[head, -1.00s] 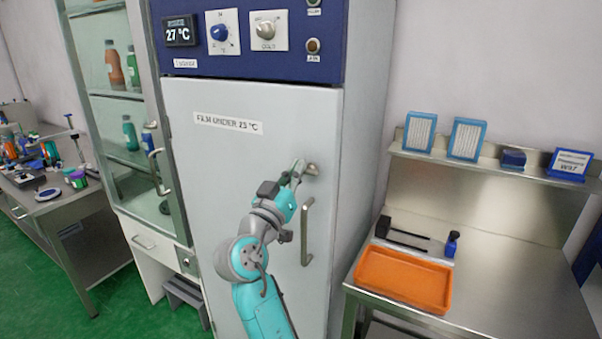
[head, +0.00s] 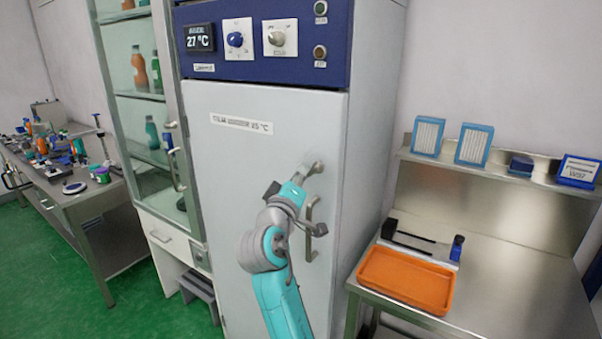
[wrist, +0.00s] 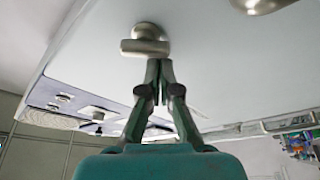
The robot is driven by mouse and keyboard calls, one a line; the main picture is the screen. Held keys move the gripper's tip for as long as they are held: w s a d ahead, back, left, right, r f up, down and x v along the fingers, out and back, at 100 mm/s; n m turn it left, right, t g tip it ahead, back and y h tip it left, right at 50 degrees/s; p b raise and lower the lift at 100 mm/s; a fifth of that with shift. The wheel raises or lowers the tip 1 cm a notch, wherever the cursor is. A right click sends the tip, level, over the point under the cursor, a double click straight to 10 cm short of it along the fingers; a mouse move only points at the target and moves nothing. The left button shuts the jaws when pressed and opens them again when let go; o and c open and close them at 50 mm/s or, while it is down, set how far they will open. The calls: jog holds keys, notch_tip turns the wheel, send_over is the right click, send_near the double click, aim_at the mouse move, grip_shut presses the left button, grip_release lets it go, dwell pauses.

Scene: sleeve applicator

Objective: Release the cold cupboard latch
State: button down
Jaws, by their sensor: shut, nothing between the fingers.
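The cold cupboard (head: 235,165) is tall and pale with a blue control panel on top, and its door looks closed. The metal latch (head: 316,166) is on the right side of the door, above the vertical door handle (head: 310,225). In the wrist view the latch (wrist: 145,47) is a short bar on a round boss. My gripper (head: 302,174) is at the latch, left of it in the head view. In the wrist view its shut, empty fingertips (wrist: 159,63) are right at the bar; I cannot tell if they touch it.
A glass-doored cabinet (head: 150,130) stands left of the cupboard. A steel bench (head: 510,285) with an orange tray (head: 405,282) stands to the right. The green floor (head: 130,320) is clear at the front left.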

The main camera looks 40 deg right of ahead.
jog(key=n+y, duration=0.1)
jog(key=n, duration=0.1)
jog(key=f+n, duration=0.1)
jog(key=n, duration=0.2)
jog(key=shift+s+d+y, duration=0.1)
jog(key=shift+s+y, duration=0.1)
jog(key=shift+y, duration=0.2)
jog(key=shift+f, duration=0.1)
dwell(1.5)
jog(key=w, duration=0.1)
jog(key=w+a, duration=0.2)
jog(key=shift+w+r, duration=0.25)
jog(key=shift+r, duration=0.15)
jog(key=v, duration=0.9)
jog(key=shift+s, duration=0.3)
